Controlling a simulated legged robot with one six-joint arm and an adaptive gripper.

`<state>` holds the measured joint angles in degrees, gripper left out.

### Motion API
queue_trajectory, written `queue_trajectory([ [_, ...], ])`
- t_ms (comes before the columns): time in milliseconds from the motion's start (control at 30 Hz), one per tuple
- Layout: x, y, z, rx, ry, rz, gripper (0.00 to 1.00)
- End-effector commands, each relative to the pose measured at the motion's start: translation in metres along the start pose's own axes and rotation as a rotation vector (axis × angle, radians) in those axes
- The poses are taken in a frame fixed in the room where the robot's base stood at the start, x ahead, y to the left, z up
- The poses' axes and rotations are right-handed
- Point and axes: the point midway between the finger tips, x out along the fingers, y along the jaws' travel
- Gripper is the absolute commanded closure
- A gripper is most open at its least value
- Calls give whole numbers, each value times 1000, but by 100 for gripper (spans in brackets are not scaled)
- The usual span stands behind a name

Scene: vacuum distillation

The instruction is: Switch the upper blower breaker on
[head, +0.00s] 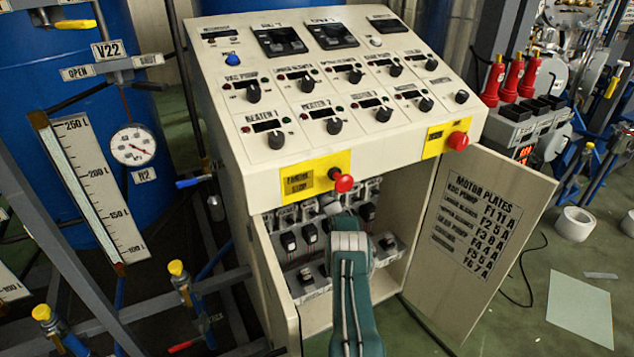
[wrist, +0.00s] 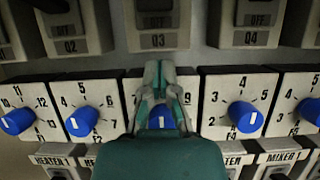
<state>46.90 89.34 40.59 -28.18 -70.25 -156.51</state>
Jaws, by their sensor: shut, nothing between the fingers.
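In the wrist view, breakers Q2 (wrist: 76,27), Q3 (wrist: 158,24) and Q4 (wrist: 252,24) show along the top. Q3 and Q4 read OFF; the Q2 lettering is cut off. None of them is readable as the upper blower breaker. My gripper (wrist: 160,78) is shut and empty below Q3. It covers much of a white dial plate (wrist: 191,84) with a blue knob (wrist: 160,117); contact is unclear. In the head view, my teal arm reaches into the open lower compartment of the control cabinet (head: 275,220), and my fingertips are hidden there.
More blue knobs flank my gripper, at left (wrist: 82,121) and right (wrist: 243,117). The open cabinet door (head: 490,280) with its motor plates list stands right of my arm. A red stop button (head: 343,182) projects above the opening. Pipes and a gauge stand to the left.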

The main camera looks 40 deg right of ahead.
Motion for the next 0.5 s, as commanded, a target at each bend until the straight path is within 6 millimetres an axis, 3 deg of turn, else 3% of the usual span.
queue_trajectory([
  [300, 6, 0, 24, -1, 1, 0, 100],
  [500, 6, 0, 29, 0, 1, 0, 100],
])
